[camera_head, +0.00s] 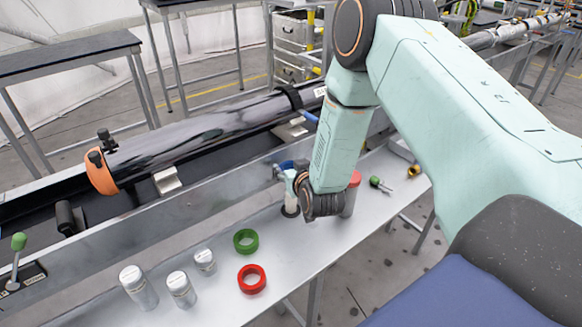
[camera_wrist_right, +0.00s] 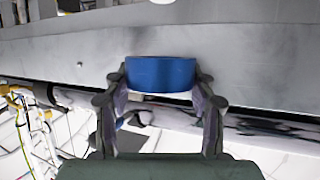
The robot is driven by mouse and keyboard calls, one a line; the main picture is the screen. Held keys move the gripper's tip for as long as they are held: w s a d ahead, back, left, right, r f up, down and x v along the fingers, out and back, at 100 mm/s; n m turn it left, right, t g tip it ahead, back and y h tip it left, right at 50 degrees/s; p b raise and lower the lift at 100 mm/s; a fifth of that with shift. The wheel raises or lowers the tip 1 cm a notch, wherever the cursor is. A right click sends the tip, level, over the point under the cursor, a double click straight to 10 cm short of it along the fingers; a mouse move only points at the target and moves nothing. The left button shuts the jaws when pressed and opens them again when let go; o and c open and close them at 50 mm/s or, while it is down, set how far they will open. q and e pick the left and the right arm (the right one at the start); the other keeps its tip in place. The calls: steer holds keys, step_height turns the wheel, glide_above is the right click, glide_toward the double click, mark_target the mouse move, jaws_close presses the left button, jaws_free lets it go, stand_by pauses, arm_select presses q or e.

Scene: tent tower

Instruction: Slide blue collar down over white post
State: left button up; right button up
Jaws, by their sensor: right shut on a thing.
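My right gripper (camera_head: 282,172) is shut on the blue collar (camera_wrist_right: 160,74), a short ring held between the two fingertips in the right wrist view. The collar also shows as a small blue patch (camera_head: 288,164) in the head view, partly hidden by my wrist. My left gripper is in neither view.
A green ring (camera_head: 246,240) and a red ring (camera_head: 252,279) lie on the bench (camera_head: 215,290). Several silver cylinders (camera_head: 138,287) stand to the left. A red-topped cylinder (camera_head: 351,195) stands close right of my wrist. A long dark tube (camera_head: 220,125) lies behind.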

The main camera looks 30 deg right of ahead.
steer(key=shift+s+a+f+b, duration=0.1)
steer(key=shift+f+b, duration=0.3)
steer(key=shift+f, duration=0.15)
steer(key=shift+s+a+f+b, duration=0.1)
steer(key=shift+f+b, duration=0.25)
steer(key=shift+f, duration=0.15)
steer(key=shift+w+d+f+b, duration=0.1)
steer(key=shift+f+b, duration=0.25)
steer(key=shift+f, duration=0.15)
steer(key=shift+w+d+f+b, duration=0.1)
steer(key=shift+f+b, duration=0.2)
steer(key=shift+f, duration=0.2)
steer(key=shift+s+a+f+b, duration=0.15)
steer(key=shift+f+b, duration=0.6)
steer(key=shift+f, duration=0.55)
steer(key=shift+r, duration=0.1)
steer(key=shift+f+b, duration=0.6)
steer(key=shift+f, duration=0.35)
